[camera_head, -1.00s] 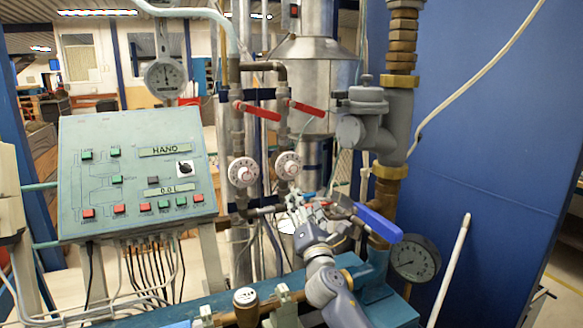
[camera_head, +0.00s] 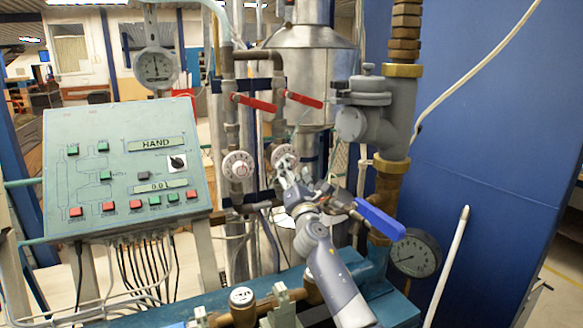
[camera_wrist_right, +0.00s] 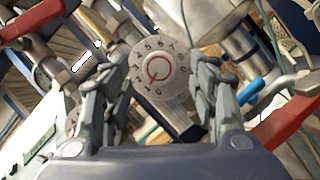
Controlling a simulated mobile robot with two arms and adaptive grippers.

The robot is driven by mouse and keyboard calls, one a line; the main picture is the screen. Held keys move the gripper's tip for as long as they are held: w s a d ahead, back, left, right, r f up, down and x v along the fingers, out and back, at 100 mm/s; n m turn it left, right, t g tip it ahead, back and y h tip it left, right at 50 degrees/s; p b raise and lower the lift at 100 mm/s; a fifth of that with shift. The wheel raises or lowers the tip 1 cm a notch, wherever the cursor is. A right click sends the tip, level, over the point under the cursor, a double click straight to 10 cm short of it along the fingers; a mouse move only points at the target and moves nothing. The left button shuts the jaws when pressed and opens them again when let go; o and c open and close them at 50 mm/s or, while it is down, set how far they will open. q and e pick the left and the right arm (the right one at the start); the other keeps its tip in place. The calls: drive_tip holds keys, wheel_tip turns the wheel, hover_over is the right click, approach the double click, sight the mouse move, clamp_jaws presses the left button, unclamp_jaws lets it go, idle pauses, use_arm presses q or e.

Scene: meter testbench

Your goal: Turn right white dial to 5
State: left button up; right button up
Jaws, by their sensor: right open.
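The right white dial (camera_head: 284,155) is a round white knob with numbers on the right-hand pipe, partly covered by my right gripper in the head view. In the right wrist view the dial (camera_wrist_right: 159,68) faces me, with a red ring and numbers around its rim. My right gripper (camera_head: 287,177) is open, and its fingers (camera_wrist_right: 160,92) stand to the left and right of the dial. I cannot tell whether they touch it. The left white dial (camera_head: 238,165) sits on the pipe beside it. My left gripper is out of view.
Two red lever handles (camera_head: 254,103) sit above the dials. A blue lever handle (camera_head: 380,218) and a pressure gauge (camera_head: 416,253) are to the right. A sloped control panel (camera_head: 125,170) stands at the left. Pipes crowd the space around the dials.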

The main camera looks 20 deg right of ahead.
drive_tip(key=shift+b+x, duration=0.5)
drive_tip(key=shift+x, duration=1.05)
drive_tip(key=c, duration=1.1)
